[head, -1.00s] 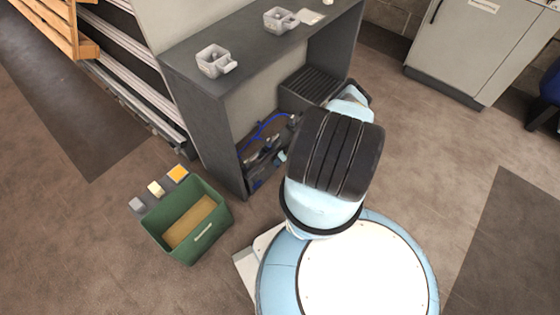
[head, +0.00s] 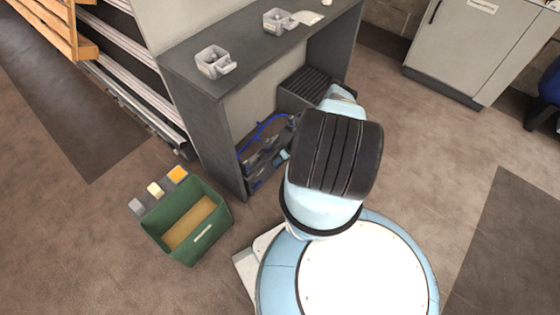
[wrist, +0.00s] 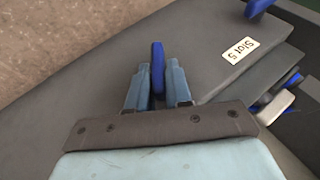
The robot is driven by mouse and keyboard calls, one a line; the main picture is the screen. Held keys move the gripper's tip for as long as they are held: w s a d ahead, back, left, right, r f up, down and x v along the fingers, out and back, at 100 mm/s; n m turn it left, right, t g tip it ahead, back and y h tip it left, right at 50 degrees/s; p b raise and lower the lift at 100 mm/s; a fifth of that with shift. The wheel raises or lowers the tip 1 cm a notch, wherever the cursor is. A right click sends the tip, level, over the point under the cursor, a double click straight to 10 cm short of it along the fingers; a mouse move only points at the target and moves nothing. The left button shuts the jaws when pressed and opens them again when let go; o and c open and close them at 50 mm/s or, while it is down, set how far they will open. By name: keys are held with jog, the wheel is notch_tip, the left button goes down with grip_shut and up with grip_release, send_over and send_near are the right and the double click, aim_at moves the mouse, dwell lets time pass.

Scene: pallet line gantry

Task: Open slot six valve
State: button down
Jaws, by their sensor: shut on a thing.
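In the wrist view, my gripper (wrist: 157,85) has its two grey-blue fingers closed on either side of a blue valve handle (wrist: 157,58). The handle's far end sticks out beyond the fingertips. A white label (wrist: 242,50) reading "Slot 5" lies on the dark panel (wrist: 200,45) to the right of the held handle. Another blue handle (wrist: 258,7) is cut off at the upper right edge. No label for slot six shows, and I cannot tell which slot the held handle belongs to. In the head view, my arm hides most of the gripper.
The dark cabinet (head: 215,140) has a blue hose (head: 262,128) and fittings in its lower bay. A green bin (head: 212,232) sits on the floor at left. A grey cupboard (head: 465,55) stands at the back right. Floor at right is clear.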

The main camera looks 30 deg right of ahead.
jog(key=shift+w+d+r, duration=0.1)
jog(key=shift+w+d, duration=0.2)
jog(key=shift+d, duration=0.15)
jog(key=c, duration=1.2)
grip_release()
jog(key=shift+s+a, duration=0.1)
jog(key=shift+o, duration=0.4)
jog(key=shift+a, duration=0.1)
jog(key=shift+s, duration=0.1)
jog(key=v, duration=1.3)
jog(key=shift+r, duration=0.2)
jog(key=shift+s, duration=0.1)
